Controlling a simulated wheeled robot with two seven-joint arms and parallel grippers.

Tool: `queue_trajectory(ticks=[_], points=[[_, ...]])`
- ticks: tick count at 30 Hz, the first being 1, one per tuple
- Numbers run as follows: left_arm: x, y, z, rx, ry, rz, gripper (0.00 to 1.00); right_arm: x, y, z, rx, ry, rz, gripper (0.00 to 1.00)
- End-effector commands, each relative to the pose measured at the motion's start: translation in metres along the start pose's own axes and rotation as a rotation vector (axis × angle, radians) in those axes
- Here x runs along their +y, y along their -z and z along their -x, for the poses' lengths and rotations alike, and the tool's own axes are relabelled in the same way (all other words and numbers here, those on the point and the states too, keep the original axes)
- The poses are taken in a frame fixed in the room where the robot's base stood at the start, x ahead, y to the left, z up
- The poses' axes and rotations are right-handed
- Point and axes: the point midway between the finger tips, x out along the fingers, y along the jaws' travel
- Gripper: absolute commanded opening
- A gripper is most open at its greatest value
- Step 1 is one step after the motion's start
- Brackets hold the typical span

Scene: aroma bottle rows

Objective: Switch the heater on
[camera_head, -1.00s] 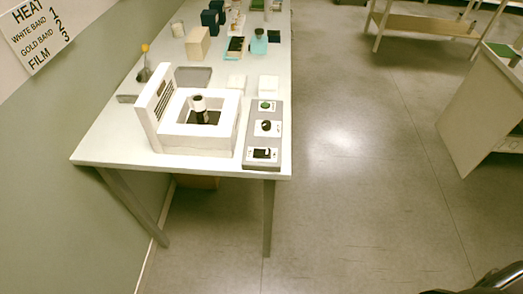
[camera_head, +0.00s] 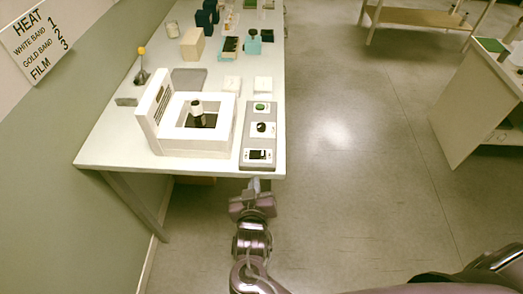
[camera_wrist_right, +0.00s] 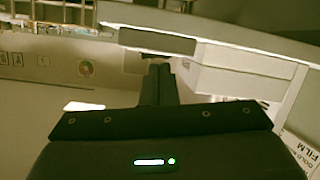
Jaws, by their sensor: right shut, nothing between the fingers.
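My right gripper (camera_head: 256,184) is just off the table's near edge, close to the switch. In the right wrist view its fingers (camera_wrist_right: 158,68) are together and empty. I cannot tell if they touch anything. My left gripper is not in view.
The white table (camera_head: 110,152) runs away from me. A tan box (camera_head: 192,45), a grey tray (camera_head: 188,78) and white pads (camera_head: 263,84) stand behind the heater. A wall sign (camera_head: 40,42) hangs at left. The floor (camera_head: 340,180) to the right is clear.

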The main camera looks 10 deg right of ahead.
Motion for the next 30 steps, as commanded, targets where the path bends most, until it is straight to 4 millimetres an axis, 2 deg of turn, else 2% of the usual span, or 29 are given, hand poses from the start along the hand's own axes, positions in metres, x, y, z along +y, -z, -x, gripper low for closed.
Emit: queue_trajectory(ticks=[1, 3, 7, 21, 26, 30], points=[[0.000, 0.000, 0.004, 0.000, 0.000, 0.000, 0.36, 0.005, 0.024, 0.009, 0.021, -0.019, -0.037, 0.00], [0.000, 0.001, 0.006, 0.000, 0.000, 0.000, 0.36, 0.013, 0.045, 0.017, 0.039, -0.044, -0.074, 0.00], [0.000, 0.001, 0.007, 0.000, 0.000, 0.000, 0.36, 0.021, 0.065, 0.027, 0.054, -0.068, -0.115, 0.00], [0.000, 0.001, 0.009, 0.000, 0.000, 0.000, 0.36, 0.024, 0.069, 0.025, 0.057, -0.075, -0.122, 0.00], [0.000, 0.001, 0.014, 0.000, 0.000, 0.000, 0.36, 0.026, 0.072, 0.005, 0.059, -0.076, -0.120, 0.00], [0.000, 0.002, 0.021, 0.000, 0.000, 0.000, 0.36, 0.029, 0.074, -0.025, 0.059, -0.077, -0.118, 0.00]])
